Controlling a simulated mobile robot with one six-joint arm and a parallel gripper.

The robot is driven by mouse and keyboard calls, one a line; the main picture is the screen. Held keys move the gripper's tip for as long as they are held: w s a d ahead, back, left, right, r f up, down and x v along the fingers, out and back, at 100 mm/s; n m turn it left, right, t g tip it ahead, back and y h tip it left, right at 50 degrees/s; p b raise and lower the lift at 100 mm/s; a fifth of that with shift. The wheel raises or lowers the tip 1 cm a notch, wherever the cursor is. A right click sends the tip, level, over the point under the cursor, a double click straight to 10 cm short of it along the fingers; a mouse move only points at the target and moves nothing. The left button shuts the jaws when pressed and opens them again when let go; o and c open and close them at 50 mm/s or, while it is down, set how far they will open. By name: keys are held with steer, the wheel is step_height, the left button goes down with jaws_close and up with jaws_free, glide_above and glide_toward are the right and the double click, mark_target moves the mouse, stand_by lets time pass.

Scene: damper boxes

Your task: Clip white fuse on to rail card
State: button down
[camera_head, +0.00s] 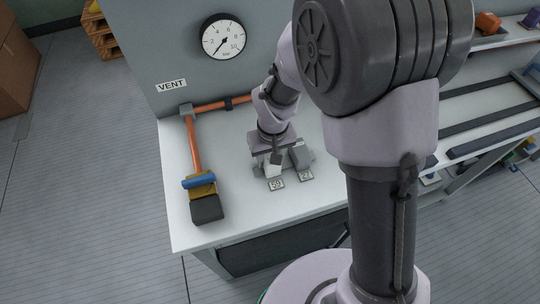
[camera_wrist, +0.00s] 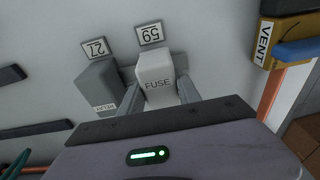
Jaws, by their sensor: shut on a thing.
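The white fuse (camera_wrist: 156,70), labelled FUSE, sits between the fingers of my gripper (camera_wrist: 159,88) in the wrist view. My gripper is shut on it. In the head view, the fuse (camera_head: 273,169) shows below my gripper (camera_head: 271,160), at the bench top. It lines up with the card marked 59 (camera_wrist: 151,34), which also shows in the head view (camera_head: 276,184). A grey rail (camera_wrist: 181,60) shows partly behind the fuse. I cannot tell whether the fuse is fully seated on it.
A grey relay block (camera_wrist: 103,88) stands close beside the fuse, by the card marked 27 (camera_wrist: 97,47). An orange pipe (camera_head: 194,145) with a blue-handled yellow VENT valve (camera_head: 201,184) runs along the bench's left. The bench front (camera_head: 235,226) is clear.

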steer(key=shift+f+b, duration=0.55)
steer(key=shift+f, duration=0.15)
steer(key=c, duration=0.8)
jaws_free()
steer(key=shift+o, duration=0.2)
steer(key=shift+r, duration=0.1)
